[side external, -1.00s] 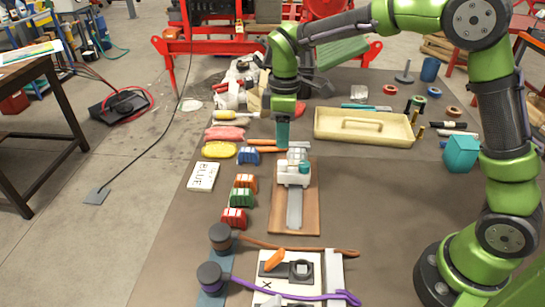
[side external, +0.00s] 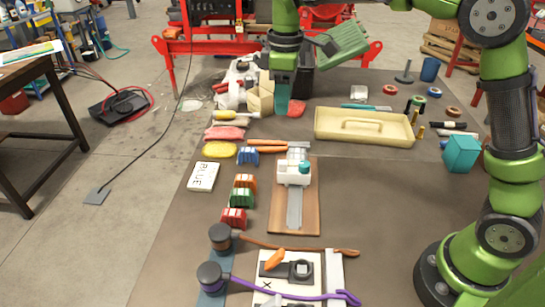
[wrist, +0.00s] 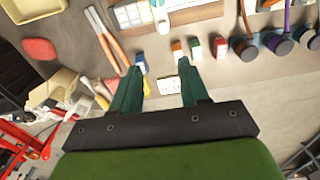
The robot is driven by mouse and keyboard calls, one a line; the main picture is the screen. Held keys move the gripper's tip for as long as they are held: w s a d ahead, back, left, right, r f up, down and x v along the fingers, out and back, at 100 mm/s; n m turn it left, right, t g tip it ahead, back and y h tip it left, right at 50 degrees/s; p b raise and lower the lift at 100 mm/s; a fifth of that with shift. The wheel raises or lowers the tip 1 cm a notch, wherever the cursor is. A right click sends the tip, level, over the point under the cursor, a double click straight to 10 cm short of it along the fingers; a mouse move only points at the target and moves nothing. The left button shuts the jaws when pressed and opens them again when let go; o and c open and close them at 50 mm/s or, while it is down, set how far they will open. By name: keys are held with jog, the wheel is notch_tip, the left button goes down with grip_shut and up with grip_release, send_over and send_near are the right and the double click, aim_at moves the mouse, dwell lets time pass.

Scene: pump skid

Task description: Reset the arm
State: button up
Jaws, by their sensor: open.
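My gripper (side external: 284,104) is raised above the far part of the table in the side external view, with its teal fingers pointing down. In the wrist view my gripper (wrist: 158,78) shows two teal fingers spread apart with nothing between them. It is open and empty. A red pad (side external: 296,109) lies on the table just behind and to the right of the fingers, partly hidden by them; it also shows in the wrist view (wrist: 40,48).
A wooden board (side external: 312,215) with a white device (side external: 293,173) lies mid-table. Coloured blocks (side external: 241,198) stand left of it. A beige tray (side external: 364,127) is at the back right. Mallets (side external: 221,238) lie in front. The table's right-middle is clear.

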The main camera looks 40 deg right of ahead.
jog(key=s+d+m+t+y, duration=0.1)
jog(key=s+d+m+t, duration=0.1)
jog(key=s+m, duration=0.4)
jog(key=s+d+m+t+y, duration=0.1)
jog(key=s+m+t, duration=0.4)
jog(key=s, duration=1)
jog(key=shift+s+d+r+m, duration=0.15)
jog(key=shift+d+r+m, duration=0.2)
jog(key=shift+d+m, duration=0.4)
